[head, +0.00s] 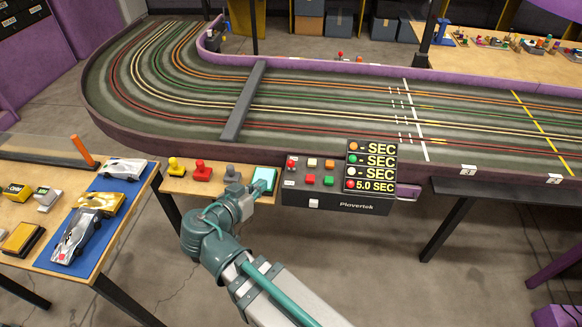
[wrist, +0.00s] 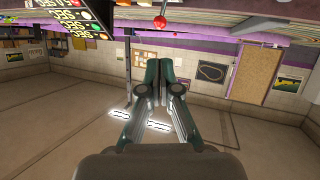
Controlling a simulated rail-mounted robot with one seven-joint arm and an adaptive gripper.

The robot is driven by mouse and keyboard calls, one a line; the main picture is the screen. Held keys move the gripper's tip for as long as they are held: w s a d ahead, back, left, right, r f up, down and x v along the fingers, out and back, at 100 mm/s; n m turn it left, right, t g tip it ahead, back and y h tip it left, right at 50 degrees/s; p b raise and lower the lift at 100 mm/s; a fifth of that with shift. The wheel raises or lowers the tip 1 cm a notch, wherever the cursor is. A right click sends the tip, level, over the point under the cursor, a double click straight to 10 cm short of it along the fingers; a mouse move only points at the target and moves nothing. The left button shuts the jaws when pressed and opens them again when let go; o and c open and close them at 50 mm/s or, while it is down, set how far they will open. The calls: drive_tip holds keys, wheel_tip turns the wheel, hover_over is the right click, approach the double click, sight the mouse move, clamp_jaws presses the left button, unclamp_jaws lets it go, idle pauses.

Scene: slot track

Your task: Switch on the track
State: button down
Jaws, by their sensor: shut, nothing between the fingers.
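The dark timing box (head: 340,198), labelled Plovertek, stands at the near edge of the track. Its left part carries a red knob (head: 292,164) and several coloured buttons; its lit display (head: 371,167) shows 5.0 SEC on the red row. The slot track (head: 190,82) curves behind it. My gripper (head: 265,179) is just left of the box, close to its left side; I cannot tell if it touches. In the wrist view my gripper (wrist: 165,68) is shut and empty. A red ball-shaped knob (wrist: 160,22) shows beyond the fingertips, and the display (wrist: 72,18) is at upper left.
Yellow (head: 176,166), red (head: 202,171) and grey (head: 232,174) controllers stand on the wooden ledge left of my gripper. Model cars (head: 78,236) lie on a blue mat at the left. A grey bridge (head: 243,100) spans the track.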

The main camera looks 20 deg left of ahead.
sight(289, 164)
idle(0.4)
drive_tip(key=p+x, duration=0.3)
drive_tip(key=x, duration=1.1)
drive_tip(key=shift+f, duration=0.1)
drive_tip(key=shift+w+d, duration=0.1)
